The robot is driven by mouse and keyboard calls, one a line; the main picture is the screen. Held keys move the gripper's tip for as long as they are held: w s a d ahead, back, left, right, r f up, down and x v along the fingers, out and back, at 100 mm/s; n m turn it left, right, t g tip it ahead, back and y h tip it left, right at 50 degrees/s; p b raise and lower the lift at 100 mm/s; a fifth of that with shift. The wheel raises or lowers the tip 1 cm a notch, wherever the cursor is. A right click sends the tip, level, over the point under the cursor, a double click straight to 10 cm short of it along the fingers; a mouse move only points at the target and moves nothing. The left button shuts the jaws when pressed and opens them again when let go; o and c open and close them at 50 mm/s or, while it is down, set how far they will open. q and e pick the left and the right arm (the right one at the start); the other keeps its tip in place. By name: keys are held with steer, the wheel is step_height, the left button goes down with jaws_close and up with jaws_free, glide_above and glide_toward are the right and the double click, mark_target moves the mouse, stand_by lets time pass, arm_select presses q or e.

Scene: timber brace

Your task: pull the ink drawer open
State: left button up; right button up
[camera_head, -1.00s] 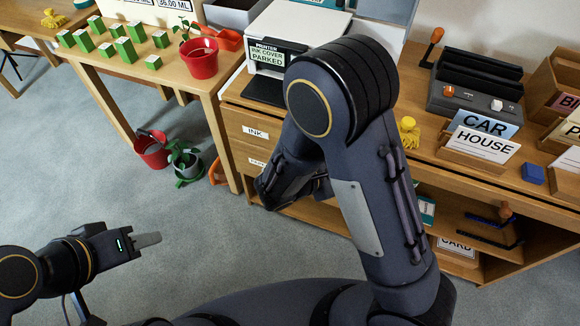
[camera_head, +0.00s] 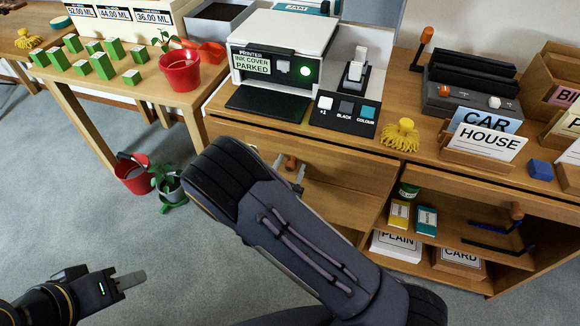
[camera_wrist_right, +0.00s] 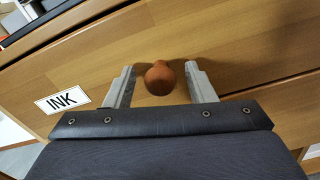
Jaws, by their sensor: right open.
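The ink drawer has a plain wooden front (camera_wrist_right: 260,45) with a white INK label (camera_wrist_right: 62,101) and a round brown knob (camera_wrist_right: 160,78). My right gripper (camera_wrist_right: 159,69) is open, with one finger on each side of the knob and a visible gap to both. In the head view the knob (camera_head: 291,163) shows between the fingers of my right gripper (camera_head: 289,172), below the printer; my right arm hides the label there. The drawer looks shut. My left gripper (camera_head: 130,281) is low at the left over the floor, away from the cabinet; its jaw opening cannot be told.
The printer (camera_head: 285,50) and a button panel (camera_head: 345,112) stand on the cabinet top above the drawer. A yellow tasselled object (camera_head: 400,135) is to their right.

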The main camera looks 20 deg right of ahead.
steer(key=shift+w+d, duration=0.2)
steer(key=shift+w, duration=0.05)
